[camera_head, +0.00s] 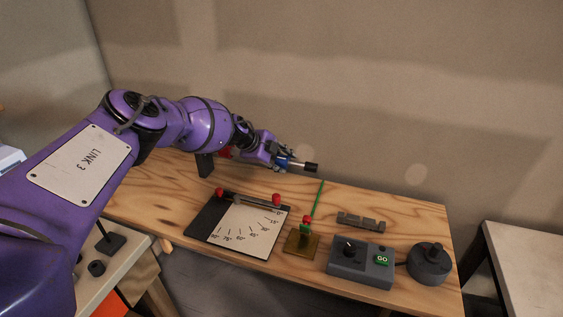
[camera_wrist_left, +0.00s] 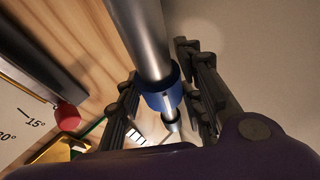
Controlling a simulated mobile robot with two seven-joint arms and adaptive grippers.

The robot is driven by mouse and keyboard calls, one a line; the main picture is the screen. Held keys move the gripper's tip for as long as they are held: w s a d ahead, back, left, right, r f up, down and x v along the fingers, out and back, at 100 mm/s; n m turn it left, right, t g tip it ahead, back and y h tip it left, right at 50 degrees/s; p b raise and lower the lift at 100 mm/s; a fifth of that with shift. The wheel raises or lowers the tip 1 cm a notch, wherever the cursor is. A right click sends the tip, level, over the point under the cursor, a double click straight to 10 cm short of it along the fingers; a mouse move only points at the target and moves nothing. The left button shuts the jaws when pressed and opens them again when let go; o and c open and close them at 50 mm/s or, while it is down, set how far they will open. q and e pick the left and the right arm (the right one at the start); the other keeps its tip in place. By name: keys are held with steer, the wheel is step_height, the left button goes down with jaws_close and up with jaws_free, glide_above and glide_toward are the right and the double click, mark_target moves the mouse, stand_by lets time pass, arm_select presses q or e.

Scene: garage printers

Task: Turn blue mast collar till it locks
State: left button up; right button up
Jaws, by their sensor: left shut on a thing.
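The blue mast collar (camera_wrist_left: 162,98) is a ring around a grey metal mast (camera_wrist_left: 142,40) in the left wrist view. A narrower metal piece shows beyond the collar. In the head view the collar is a small blue patch, largely hidden by my gripper, and a dark mast end (camera_head: 312,167) sticks out to the right. My left gripper (camera_head: 284,162) is at the collar, above the back of the bench. In the wrist view its dark fingers are on both sides of the collar, shut on it. The collar's locking marks are not readable. My right gripper is not in view.
On the wooden bench (camera_head: 150,205) are an angle board (camera_head: 243,232) with red knobs, a green rod on a brass base (camera_head: 301,243), a grey bracket (camera_head: 361,221), a control box (camera_head: 350,265) with a GO button, and a round dark device (camera_head: 430,265). A wall stands behind.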

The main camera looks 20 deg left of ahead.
arm_select(q)
steer(key=shift+w+d+f+g, duration=0.1)
steer(key=shift+f+g, duration=0.25)
steer(key=shift+g, duration=0.15)
steer(key=g+b, duration=0.2)
steer(key=shift+f+n+b, duration=0.1)
steer(key=shift+n+b, duration=0.2)
steer(key=shift+n, duration=0.1)
steer(key=shift+d+b, duration=0.1)
steer(key=shift+b, duration=0.2)
steer(key=shift+c, duration=0.2)
steer(key=shift+g+b, duration=0.45)
steer(key=shift+g, duration=0.15)
steer(key=shift+r+g, duration=0.3)
steer(key=shift+r, duration=0.05)
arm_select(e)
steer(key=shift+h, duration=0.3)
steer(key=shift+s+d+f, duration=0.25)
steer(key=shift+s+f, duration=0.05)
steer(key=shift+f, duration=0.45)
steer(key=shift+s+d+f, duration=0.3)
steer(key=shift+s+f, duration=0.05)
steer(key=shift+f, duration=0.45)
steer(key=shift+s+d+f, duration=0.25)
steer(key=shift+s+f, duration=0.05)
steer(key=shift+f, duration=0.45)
arm_select(q)
steer(key=o, duration=1.1)
steer(key=shift+o, duration=0.2)
